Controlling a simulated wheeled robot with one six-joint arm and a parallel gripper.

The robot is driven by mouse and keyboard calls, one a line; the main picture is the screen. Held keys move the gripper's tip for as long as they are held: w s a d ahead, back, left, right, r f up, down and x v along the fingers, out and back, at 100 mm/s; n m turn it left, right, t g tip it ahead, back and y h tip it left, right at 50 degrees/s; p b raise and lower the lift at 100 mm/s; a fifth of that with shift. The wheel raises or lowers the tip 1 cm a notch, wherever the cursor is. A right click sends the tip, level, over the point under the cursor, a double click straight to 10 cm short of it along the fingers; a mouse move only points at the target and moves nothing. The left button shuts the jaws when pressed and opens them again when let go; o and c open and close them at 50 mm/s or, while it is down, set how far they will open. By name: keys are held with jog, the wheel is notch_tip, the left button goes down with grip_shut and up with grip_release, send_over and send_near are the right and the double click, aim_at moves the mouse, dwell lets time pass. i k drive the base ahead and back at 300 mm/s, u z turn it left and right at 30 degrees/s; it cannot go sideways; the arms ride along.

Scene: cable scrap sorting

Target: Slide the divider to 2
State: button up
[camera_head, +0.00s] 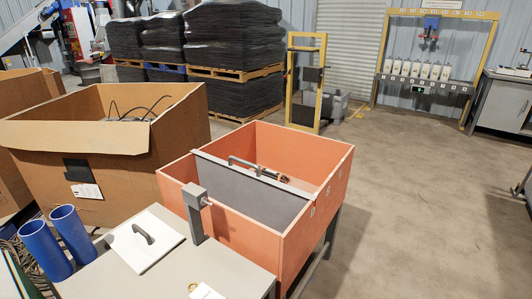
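The divider (250,190) is a dark grey upright panel with a pale top edge. It stands across the inside of an orange open-topped bin (235,237), parting it into a near and a far compartment. A grey bar handle (243,162) rises from its top edge, with something dark beside the handle's right end. Small pale marks (329,190) run along the bin's right wall. The divider's right end is close to the nearest mark; the marks are too small to read surely. My gripper is not in view.
A grey post (195,213) with a block on top stands at the bin's near left. A white lid (130,250) with a dark handle lies on the grey table (232,272). Blue tubes (74,236) stand at left, a cardboard box (75,150) behind. Floor to the right is clear.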

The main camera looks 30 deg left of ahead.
aim_at(273, 204)
jog(key=u, duration=0.1)
jog(key=i, duration=0.7)
jog(key=u, duration=1)
jog(key=i, duration=0.65)
jog(key=u, duration=0.55)
